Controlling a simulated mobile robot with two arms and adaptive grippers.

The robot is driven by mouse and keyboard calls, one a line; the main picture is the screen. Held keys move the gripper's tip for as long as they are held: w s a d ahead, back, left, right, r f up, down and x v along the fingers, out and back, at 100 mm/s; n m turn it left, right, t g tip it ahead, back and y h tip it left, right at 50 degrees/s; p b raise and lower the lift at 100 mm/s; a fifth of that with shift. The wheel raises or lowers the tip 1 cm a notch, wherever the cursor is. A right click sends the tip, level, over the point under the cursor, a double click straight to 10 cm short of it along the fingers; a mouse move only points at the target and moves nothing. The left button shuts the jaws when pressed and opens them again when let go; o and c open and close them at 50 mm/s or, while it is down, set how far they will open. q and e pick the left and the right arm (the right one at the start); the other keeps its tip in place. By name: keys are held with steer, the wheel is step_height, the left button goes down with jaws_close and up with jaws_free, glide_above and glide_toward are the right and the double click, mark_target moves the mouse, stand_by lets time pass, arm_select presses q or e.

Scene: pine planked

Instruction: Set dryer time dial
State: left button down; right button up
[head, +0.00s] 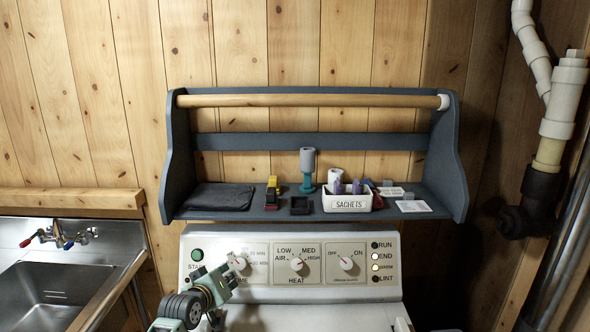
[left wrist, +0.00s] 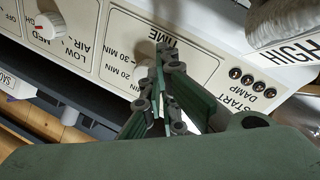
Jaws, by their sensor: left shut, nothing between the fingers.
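The dryer's white control panel (head: 325,282) faces me at the lower middle of the head view. The time dial (head: 238,263) is a pale knob with a red pointer mark, in the panel's left section. My left gripper (head: 226,273) comes up from lower left, its fingertips at or just in front of this dial and covering part of the TIME section. Contact cannot be told. In the left wrist view the panel (left wrist: 195,62) shows upside down, with the left gripper (left wrist: 165,62) in front of the TIME section. The fingers are shut and empty. My right gripper is out of view.
The heat dial (head: 297,264) and on/off dial (head: 346,263) sit to the right; a green start button (head: 197,255) is at left. A blue-grey shelf (head: 455,165) overhangs the panel, with a sachets bin (head: 348,204) and small items. A steel sink (head: 50,285) is at left.

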arm_select(q)
steer(key=p+v, duration=0.3)
steer(key=v, duration=0.1)
steer(key=shift+w+d+r+p, duration=0.1)
steer(key=shift+d+r+p, duration=0.15)
steer(key=shift+d+p, duration=0.1)
